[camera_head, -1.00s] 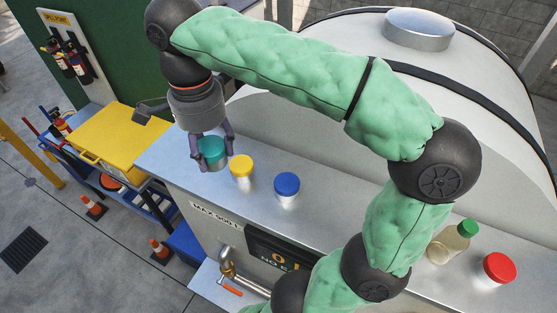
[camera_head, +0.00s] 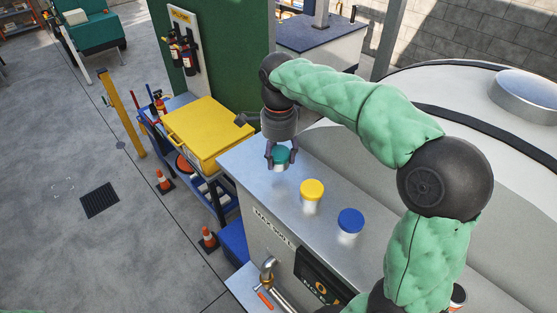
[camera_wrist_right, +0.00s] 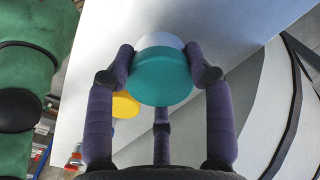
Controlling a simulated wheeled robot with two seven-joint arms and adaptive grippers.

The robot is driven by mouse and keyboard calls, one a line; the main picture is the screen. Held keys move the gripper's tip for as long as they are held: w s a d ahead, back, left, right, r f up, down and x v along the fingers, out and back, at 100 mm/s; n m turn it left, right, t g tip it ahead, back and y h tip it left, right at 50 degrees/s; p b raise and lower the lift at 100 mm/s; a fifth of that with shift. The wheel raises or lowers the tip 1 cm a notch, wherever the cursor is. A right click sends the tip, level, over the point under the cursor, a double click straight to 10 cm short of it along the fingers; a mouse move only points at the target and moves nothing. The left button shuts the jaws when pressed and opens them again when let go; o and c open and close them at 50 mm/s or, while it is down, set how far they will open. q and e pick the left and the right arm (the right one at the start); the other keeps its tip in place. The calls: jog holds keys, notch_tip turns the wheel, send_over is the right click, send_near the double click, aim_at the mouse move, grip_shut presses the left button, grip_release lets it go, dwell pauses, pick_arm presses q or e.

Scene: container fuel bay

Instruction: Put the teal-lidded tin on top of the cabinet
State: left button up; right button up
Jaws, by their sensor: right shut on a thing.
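The teal-lidded tin (camera_head: 281,156) is between the fingers of my right gripper (camera_head: 281,161), which is shut on it near the far left end of the grey metal ledge. The tin is upright and looks a little above the ledge. In the right wrist view its teal lid (camera_wrist_right: 160,80) faces the camera, with fingers around it and its pale body partly hidden. A pale cabinet-like unit with a dark top (camera_head: 318,33) stands at the back, partly behind the green panel; I cannot tell if it is the named cabinet. My left gripper is not in view.
A yellow-lidded tin (camera_head: 312,193) and a blue-lidded tin (camera_head: 350,222) stand on the ledge (camera_head: 262,190). A yellow box (camera_head: 207,133) sits on a blue cart. A green panel (camera_head: 220,50) and the big pale tank (camera_head: 500,140) are close by. Orange cones stand on the floor.

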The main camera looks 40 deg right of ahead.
aim_at(278, 164)
jog(key=f, duration=0.4)
jog(key=shift+w+d, duration=0.2)
jog(key=shift+w, duration=0.2)
jog(key=shift+f, duration=0.15)
jog(key=shift+f, duration=0.15)
jog(key=o, duration=1.2)
jog(key=shift+o, duration=0.2)
notch_tip(278, 164, up, 12)
jog(key=shift+r, duration=0.25)
